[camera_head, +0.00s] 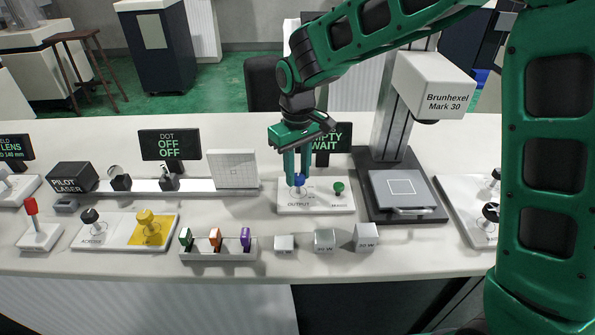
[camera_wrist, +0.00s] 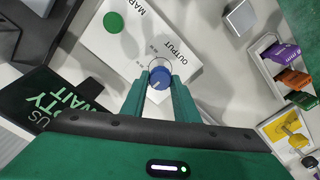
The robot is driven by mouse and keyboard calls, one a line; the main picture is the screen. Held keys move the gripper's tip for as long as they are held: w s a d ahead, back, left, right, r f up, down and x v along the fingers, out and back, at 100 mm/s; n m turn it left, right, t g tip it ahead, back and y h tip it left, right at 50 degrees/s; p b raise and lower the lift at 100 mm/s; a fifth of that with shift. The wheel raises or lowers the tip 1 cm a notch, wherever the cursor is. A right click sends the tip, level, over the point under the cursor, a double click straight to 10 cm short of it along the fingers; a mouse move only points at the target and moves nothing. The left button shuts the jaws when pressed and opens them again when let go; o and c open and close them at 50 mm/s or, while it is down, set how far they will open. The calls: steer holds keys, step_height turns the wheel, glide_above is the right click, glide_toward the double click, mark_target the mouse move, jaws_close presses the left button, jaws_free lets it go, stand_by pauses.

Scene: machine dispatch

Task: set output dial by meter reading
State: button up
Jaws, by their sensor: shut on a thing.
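The output dial (camera_head: 299,181) is a blue knob on a white panel (camera_head: 318,208) marked OUTPUT. It also shows in the wrist view (camera_wrist: 160,77), with a white pointer line on top and small marks around it. My gripper (camera_head: 297,178) points down from above and is shut on the blue dial, one finger on each side. A green button (camera_head: 339,187) sits on the same panel, to the right. A dark display (camera_head: 327,138) behind the panel reads "EMPTY WAIT", partly hidden by my gripper. No meter reading is legible to me.
A Brunhexel Mark 30 machine (camera_head: 432,85) with a grey bed (camera_head: 400,190) stands right of the panel. Small metal blocks (camera_head: 325,240) and a rack of coloured tags (camera_head: 217,250) lie in front. A rail with a pilot laser (camera_head: 72,177) and white screen (camera_head: 232,169) is left.

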mark_target(298, 175)
steer(key=shift+w+d+n, duration=0.1)
steer(key=shift+n, duration=0.2)
stand_by(0.4)
steer(key=o, duration=1.1)
steer(key=shift+c, duration=0.2)
steer(key=shift+r, duration=0.1)
step_height(298, 175, up, 11)
steer(key=shift+f, duration=0.2)
